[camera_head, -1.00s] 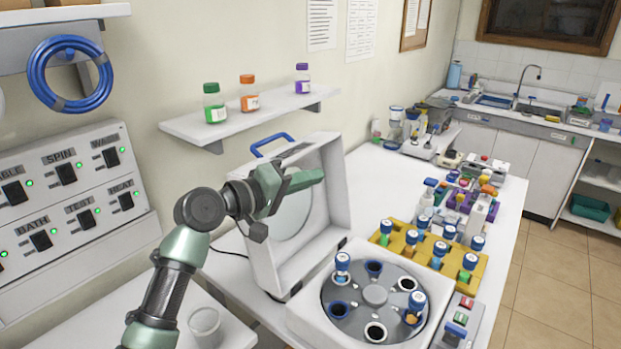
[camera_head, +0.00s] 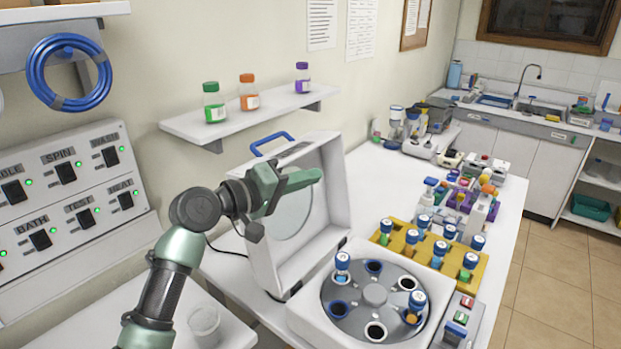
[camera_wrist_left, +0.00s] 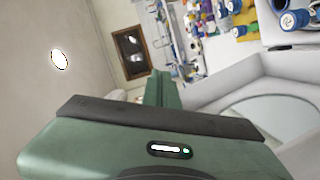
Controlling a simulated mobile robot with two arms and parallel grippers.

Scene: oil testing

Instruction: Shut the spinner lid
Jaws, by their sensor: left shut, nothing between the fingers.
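The spinner (camera_head: 300,314) is a white box with a round grey rotor (camera_head: 375,292) holding several tubes, two of them blue-capped. Its white lid (camera_head: 333,180) stands open, upright at the back left, with a round window and a blue handle (camera_head: 271,143) on its far edge. My left gripper (camera_head: 318,176) is shut and empty, in front of the lid's inner face in the head view. I cannot tell whether it touches the lid. In the left wrist view, the lid's inner side (camera_wrist_left: 270,95) shows beside the green fingers (camera_wrist_left: 162,88). My right gripper is not in view.
A yellow rack (camera_head: 425,262) of capped vials stands right of the spinner, with a small button box (camera_head: 462,318) in front of it. A wall shelf (camera_head: 250,118) with three bottles hangs above the lid. A clear beaker (camera_head: 205,325) stands at the lower left.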

